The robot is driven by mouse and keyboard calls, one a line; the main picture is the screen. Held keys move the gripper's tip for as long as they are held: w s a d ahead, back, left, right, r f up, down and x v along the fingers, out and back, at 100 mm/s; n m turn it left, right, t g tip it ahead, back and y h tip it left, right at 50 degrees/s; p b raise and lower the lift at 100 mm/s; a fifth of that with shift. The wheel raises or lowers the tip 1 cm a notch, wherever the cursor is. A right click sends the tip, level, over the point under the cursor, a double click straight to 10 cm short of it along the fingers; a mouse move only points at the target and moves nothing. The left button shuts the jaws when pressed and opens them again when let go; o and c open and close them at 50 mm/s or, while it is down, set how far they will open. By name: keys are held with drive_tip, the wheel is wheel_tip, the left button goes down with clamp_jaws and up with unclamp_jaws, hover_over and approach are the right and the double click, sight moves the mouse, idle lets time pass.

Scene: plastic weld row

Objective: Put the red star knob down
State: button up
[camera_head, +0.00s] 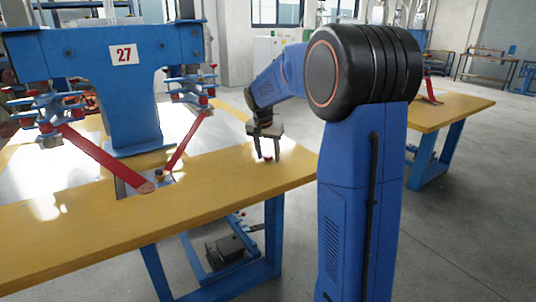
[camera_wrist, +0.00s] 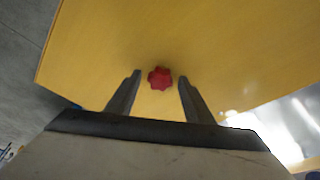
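The red star knob (camera_wrist: 160,78) lies on the yellow tabletop, near the table's right end in the head view. My gripper (camera_wrist: 160,77) points down over it. Its two fingers stand apart, one on each side of the knob, with a strip of yellow tabletop showing between the knob and each finger. My gripper is open and holds nothing. In the head view the knob (camera_head: 266,158) is a small red spot between the fingertips, partly hidden by them. The exact height of the fingertips above the wood cannot be told.
The yellow table (camera_head: 230,188) carries a blue welding machine (camera_head: 110,95) marked 27, with red arms (camera_head: 105,160) to the left of my gripper. Another table (camera_head: 455,108) stands at the right, across open grey floor.

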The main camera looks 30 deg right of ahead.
drive_tip(key=v, duration=1.2)
drive_tip(key=s+a+f+n, duration=0.1)
drive_tip(key=s+a+n, duration=0.15)
drive_tip(key=s, duration=0.35)
drive_tip(key=s+a+n+t+y, duration=0.1)
drive_tip(key=s+a, duration=0.3)
drive_tip(key=s, duration=0.3)
drive_tip(key=s+a+f+n, duration=0.1)
drive_tip(key=s+a, duration=0.2)
drive_tip(key=s, duration=0.3)
drive_tip(key=s+a+f+n, duration=0.2)
drive_tip(key=s+f, duration=0.3)
drive_tip(key=s, duration=0.4)
drive_tip(key=s+a+f+n+t+y, duration=0.1)
drive_tip(key=s+a+f+n, duration=0.2)
drive_tip(key=s+f, duration=0.3)
drive_tip(key=s+a, duration=0.1)
drive_tip(key=s, duration=0.2)
drive_tip(key=shift+s+f+t+y, duration=0.2)
drive_tip(key=shift+t+y, duration=0.1)
